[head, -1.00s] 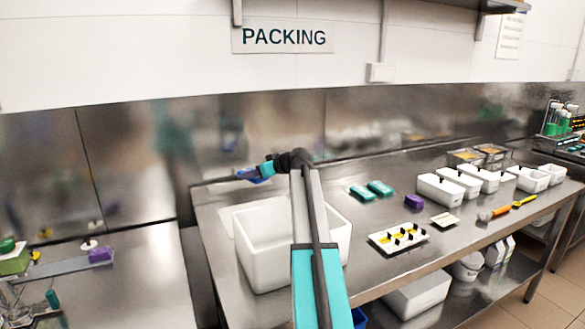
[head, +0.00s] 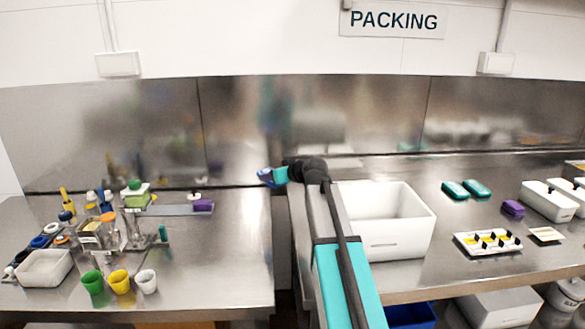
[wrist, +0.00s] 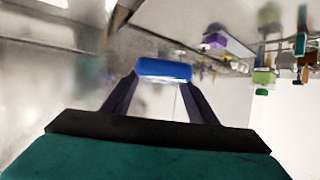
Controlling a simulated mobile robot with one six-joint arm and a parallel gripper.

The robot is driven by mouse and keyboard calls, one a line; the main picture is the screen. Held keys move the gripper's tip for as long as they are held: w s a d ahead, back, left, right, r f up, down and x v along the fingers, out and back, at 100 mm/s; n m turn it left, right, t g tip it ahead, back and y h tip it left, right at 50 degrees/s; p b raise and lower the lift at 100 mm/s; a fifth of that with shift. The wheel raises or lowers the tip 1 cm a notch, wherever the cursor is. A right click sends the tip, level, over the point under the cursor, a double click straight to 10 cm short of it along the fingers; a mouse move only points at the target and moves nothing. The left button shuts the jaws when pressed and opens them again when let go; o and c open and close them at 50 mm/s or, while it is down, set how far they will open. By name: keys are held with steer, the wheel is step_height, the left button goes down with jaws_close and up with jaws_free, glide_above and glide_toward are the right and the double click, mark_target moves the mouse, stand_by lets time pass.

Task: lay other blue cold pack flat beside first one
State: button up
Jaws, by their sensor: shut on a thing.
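My gripper (head: 272,177) is shut on a blue cold pack (wrist: 164,70), held between the two dark fingers in the wrist view. In the head view the pack (head: 264,178) shows as a small blue shape at the arm's end, in front of the steel back wall, near the gap between the two benches. No other blue cold pack can be made out. An open white box (head: 405,243) stands on the right bench beside my arm; its floor is mostly hidden. Two teal packs (head: 455,190) (head: 477,188) lie side by side farther back on that bench.
The right bench also holds a purple block (head: 513,208), a tray with yellow and black pieces (head: 488,243) and white tubs (head: 549,200). The left bench (head: 225,275) has cups, bottles and a white bin (head: 44,267), with bare steel at its right.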

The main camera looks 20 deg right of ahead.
steer(key=s+a+f+m+h+b, duration=0.1)
steer(key=s+a+f+b, duration=0.2)
steer(key=a, duration=0.5)
steer(key=s+a+f+m+h+b, duration=0.1)
steer(key=s+a+f+b, duration=0.3)
steer(key=a, duration=0.4)
step_height(320, 180, down, 2)
steer(key=shift+s+a+f+b, duration=0.1)
steer(key=shift+s+a+b, duration=0.2)
steer(key=shift+b, duration=0.2)
